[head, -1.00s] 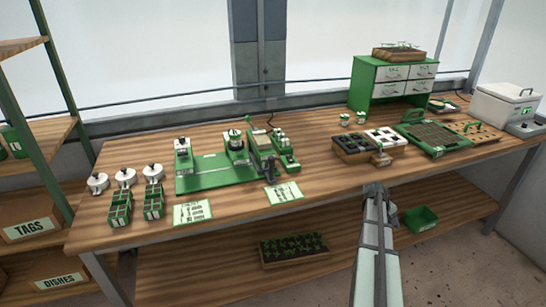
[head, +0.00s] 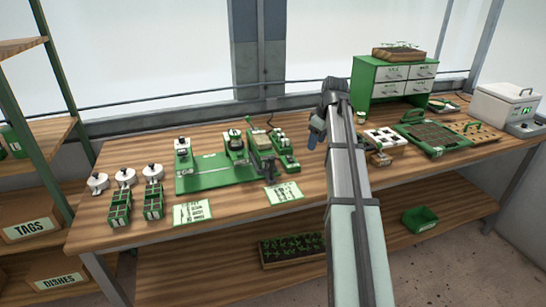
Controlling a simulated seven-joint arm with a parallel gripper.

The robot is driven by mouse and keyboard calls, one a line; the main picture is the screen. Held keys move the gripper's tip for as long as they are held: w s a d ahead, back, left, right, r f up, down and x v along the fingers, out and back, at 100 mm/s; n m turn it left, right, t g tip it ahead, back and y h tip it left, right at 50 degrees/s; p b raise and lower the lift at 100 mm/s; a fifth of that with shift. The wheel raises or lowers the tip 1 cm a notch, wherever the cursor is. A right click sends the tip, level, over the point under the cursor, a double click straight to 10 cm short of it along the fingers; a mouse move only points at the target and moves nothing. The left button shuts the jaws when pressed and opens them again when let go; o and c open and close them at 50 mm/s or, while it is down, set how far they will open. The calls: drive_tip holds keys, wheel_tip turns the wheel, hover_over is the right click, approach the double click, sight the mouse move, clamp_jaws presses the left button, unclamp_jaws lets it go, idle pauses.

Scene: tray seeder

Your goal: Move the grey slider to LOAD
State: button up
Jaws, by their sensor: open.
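The green seeder station (head: 215,181) stands on the middle left of the wooden bench, with several small devices along its back and right side. A grey block (head: 262,161) stands at its right end. It may be or carry the grey slider, but the picture is too small to tell, and no LOAD mark is readable. My gripper (head: 314,139) is open and empty, in the air to the right of the station and apart from it. My arm hides the bench behind it and part of the dark cell tray.
Three white-lidded pots (head: 125,177) and two green racks (head: 153,201) stand at the left. Two printed cards (head: 284,193) lie along the front. A green drawer cabinet (head: 372,90), a seed tray (head: 437,139) and a white cooler box (head: 503,104) stand at the right.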

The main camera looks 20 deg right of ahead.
sight(272, 157)
drive_tip(key=a+r+n+y, duration=0.2)
drive_tip(key=a+r, duration=0.4)
drive_tip(key=a, duration=0.5)
drive_tip(key=x, duration=0.9)
drive_tip(key=w+x, duration=0.1)
drive_tip(key=x, duration=0.3)
drive_tip(key=shift+a+f, duration=0.1)
drive_tip(key=shift+a, duration=0.1)
drive_tip(key=shift+c, duration=0.4)
clamp_jaws()
